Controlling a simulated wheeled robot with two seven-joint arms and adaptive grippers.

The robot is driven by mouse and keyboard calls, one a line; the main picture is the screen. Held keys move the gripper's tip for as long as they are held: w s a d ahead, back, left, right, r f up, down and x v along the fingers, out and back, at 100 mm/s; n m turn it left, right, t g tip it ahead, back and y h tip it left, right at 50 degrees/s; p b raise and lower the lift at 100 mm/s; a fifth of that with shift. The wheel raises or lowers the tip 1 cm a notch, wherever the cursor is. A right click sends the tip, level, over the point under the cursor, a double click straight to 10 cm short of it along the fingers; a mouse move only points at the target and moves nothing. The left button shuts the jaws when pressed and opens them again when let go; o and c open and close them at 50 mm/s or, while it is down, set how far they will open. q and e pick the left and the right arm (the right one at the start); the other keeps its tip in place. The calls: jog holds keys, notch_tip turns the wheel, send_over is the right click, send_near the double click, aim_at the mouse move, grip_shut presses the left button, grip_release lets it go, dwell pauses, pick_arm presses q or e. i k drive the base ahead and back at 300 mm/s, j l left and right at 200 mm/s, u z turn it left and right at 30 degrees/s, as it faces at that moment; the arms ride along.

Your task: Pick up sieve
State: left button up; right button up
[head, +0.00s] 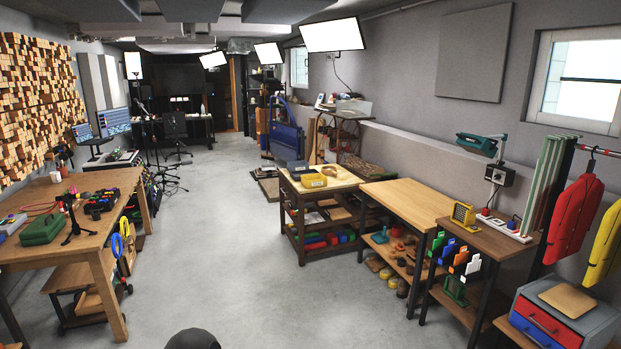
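I cannot make out a sieve for certain in the head view. Several small round brown and yellowish items (392,278) lie on and below the lower shelf of the wooden table (408,200) at the right; they are too small to tell what they are. Neither of my grippers is in view.
A long wooden workbench (95,262) with tools stands at the left. A cart (330,180) with yellow and grey bins, a darker side table (492,238) and a drawer box (560,325) line the right. The grey floor (215,240) between is clear. A blue car door (284,132) stands farther back.

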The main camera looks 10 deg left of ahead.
aim_at(327, 169)
jog(key=i+u, duration=0.2)
jog(key=i, duration=3.75)
jog(key=i+l+u, duration=0.1)
jog(key=i+u, duration=0.2)
jog(key=i, duration=0.25)
jog(key=i+l+u, duration=0.3)
jog(key=i, duration=0.2)
jog(key=i+l+u, duration=0.3)
jog(key=i, duration=0.2)
